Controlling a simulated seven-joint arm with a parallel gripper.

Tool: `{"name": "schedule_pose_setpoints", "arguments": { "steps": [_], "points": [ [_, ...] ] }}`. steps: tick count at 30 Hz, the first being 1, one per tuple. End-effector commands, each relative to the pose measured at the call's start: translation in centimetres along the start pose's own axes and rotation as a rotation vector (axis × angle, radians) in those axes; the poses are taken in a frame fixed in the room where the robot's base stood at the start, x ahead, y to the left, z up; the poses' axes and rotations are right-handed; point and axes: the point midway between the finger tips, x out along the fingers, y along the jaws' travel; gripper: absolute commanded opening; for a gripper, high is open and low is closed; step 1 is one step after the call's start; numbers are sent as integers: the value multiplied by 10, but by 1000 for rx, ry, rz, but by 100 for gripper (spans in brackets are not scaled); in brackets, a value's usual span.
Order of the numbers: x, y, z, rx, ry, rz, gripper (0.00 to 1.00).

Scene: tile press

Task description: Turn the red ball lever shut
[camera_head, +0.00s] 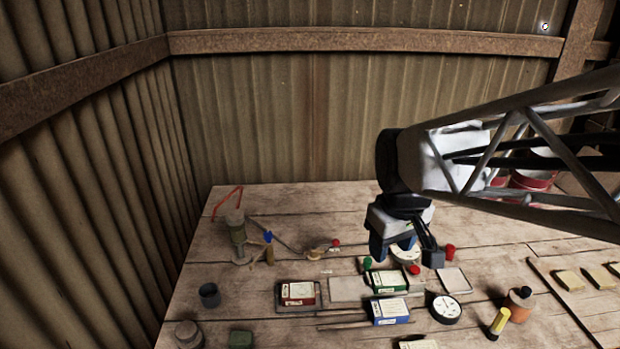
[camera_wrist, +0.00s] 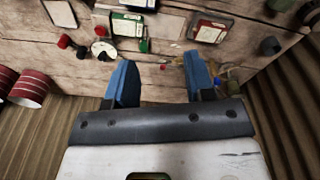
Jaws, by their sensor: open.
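A small red ball (camera_head: 336,242) shows at the back middle of the table, beside a brass-coloured fitting (camera_head: 315,253) on a thin pipe. A red ball also shows small between my fingers in the wrist view (camera_wrist: 163,67); its lever arm is too small to make out. A second red ball (camera_head: 414,269) sits further right, by a pale round disc. My gripper (camera_head: 405,252) is open and empty above the table, right of the first ball. Its two blue fingers are spread in the wrist view (camera_wrist: 160,76), touching nothing that I can see.
A blue ball (camera_head: 268,236) and a grey-green post (camera_head: 238,232) stand at the back left. A green knob (camera_head: 367,262) and a red cylinder (camera_head: 449,252) flank my gripper. Labelled boxes (camera_head: 390,310), a dial (camera_head: 446,309) and an orange bottle (camera_head: 519,304) lie in front.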

Motion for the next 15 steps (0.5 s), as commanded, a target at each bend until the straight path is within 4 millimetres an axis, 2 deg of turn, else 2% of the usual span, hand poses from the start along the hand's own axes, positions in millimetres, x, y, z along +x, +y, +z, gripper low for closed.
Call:
{"name": "schedule_pose_setpoints", "arguments": {
  "steps": [15],
  "points": [
    [34, 20, -90, -330, -84, -62, 49]
  ]
}}
